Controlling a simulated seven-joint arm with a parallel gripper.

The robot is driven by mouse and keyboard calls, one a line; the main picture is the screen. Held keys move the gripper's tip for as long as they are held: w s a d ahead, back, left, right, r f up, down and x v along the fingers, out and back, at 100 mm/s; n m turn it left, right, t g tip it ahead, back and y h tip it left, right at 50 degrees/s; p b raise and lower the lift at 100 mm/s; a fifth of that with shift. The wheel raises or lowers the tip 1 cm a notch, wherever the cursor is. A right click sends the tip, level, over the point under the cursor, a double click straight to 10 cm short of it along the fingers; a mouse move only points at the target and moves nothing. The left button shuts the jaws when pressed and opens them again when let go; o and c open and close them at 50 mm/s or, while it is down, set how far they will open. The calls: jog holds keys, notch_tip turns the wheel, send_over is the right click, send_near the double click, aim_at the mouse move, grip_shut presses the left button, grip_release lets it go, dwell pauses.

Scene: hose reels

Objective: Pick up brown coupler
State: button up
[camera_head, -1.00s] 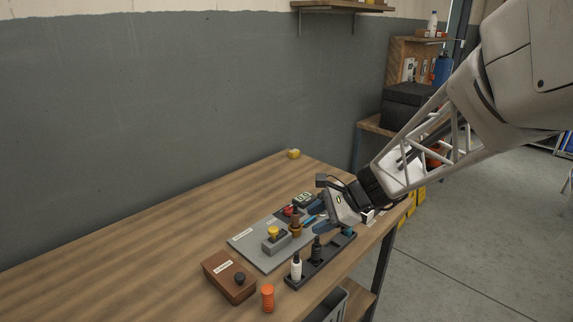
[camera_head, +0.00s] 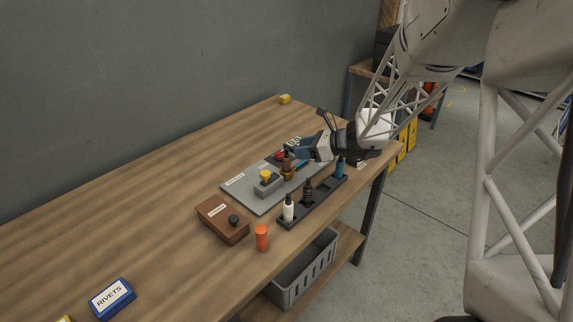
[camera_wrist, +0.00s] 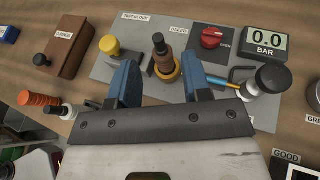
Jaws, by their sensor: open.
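The brown coupler (camera_head: 287,162) stands upright on a brass-coloured fitting on the grey test block plate. In the wrist view the brown coupler (camera_wrist: 162,60) has a dark narrow top and shows between and just beyond my blue fingertips. My gripper (camera_head: 303,151) is open and comes in from the right, close to the coupler. In the wrist view my gripper (camera_wrist: 160,72) has one finger on each side of the coupler, with visible gaps. It holds nothing. The coupler's lower part is partly hidden in the head view.
A yellow knob (camera_head: 265,175) on a grey block stands beside the coupler; a red knob (camera_wrist: 211,37) and pressure display (camera_wrist: 265,40) are near. A black rack (camera_head: 312,204) holds white, black and teal couplers. A brown box (camera_head: 222,220) and orange cylinder (camera_head: 262,238) are at the left.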

aim_at(287, 162)
jog(key=shift+a, duration=0.1)
jog(key=shift+x, duration=1.2)
jog(key=shift+x, duration=2.65)
grip_shut()
